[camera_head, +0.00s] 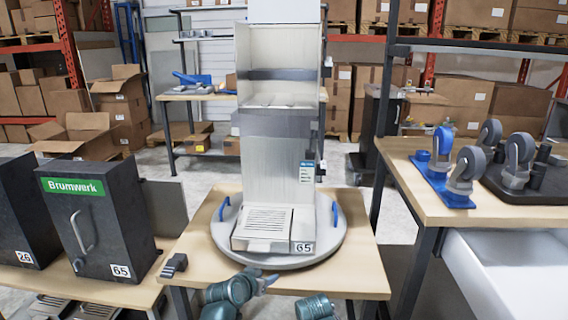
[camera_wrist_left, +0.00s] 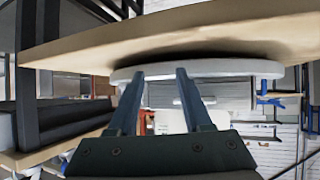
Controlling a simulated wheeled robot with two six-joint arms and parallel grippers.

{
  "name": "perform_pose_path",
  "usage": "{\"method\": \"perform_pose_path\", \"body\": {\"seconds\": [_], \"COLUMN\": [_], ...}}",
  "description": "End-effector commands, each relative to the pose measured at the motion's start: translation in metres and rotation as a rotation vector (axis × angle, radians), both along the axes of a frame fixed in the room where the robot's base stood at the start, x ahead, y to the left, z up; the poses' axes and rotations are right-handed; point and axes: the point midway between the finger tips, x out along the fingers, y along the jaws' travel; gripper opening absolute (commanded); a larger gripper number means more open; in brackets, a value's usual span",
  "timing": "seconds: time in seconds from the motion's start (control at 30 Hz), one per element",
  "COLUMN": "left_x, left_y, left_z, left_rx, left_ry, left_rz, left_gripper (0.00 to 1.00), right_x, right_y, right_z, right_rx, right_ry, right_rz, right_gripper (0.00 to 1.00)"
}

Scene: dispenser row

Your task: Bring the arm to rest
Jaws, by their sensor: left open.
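My left gripper (camera_head: 266,282) is low in the head view, in front of the front edge of the round grey turntable (camera_head: 325,245). In the left wrist view its two dark fingers (camera_wrist_left: 160,76) are apart with nothing between them. That view is upside down; the turntable rim (camera_wrist_left: 230,68) shows just beyond the fingertips, and I cannot tell if they touch it. On the turntable stands a tall pale dispenser (camera_head: 275,160) with a slotted drip tray and a label 65. My right gripper does not show.
The wooden table (camera_head: 205,225) carries the turntable, which has blue handles, and a small dark block (camera_head: 174,265). A dark Brumwerk cabinet (camera_head: 100,220) stands left. Grey and blue casters (camera_head: 465,170) stand on the right table. Shelves and cartons fill the back.

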Motion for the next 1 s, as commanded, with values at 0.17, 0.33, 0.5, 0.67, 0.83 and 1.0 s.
{"method": "perform_pose_path", "body": {"seconds": [0.17, 0.33, 0.5, 0.67, 0.83, 1.0], "left_x": [-0.078, -0.141, -0.19, -0.211, -0.211, -0.21], "left_y": [-0.047, -0.048, -0.036, -0.027, -0.028, -0.028], "left_z": [-0.066, -0.094, -0.102, -0.076, -0.042, 0.004], "left_rx": [0.127, 0.269, 0.405, 0.471, 0.468, 0.466], "left_ry": [0.404, 0.682, 0.883, 0.968, 0.967, 0.967], "left_rz": [-0.117, -0.102, -0.034, 0.018, 0.015, 0.014], "left_gripper": [0.5, 0.5, 0.5, 0.5, 0.5, 0.5], "right_x": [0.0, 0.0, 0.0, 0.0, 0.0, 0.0], "right_y": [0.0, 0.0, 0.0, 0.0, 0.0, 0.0], "right_z": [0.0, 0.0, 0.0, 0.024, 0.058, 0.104], "right_rx": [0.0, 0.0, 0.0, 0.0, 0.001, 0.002], "right_ry": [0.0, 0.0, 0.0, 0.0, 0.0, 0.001], "right_rz": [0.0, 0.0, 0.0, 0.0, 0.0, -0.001], "right_gripper": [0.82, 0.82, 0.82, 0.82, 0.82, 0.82]}}
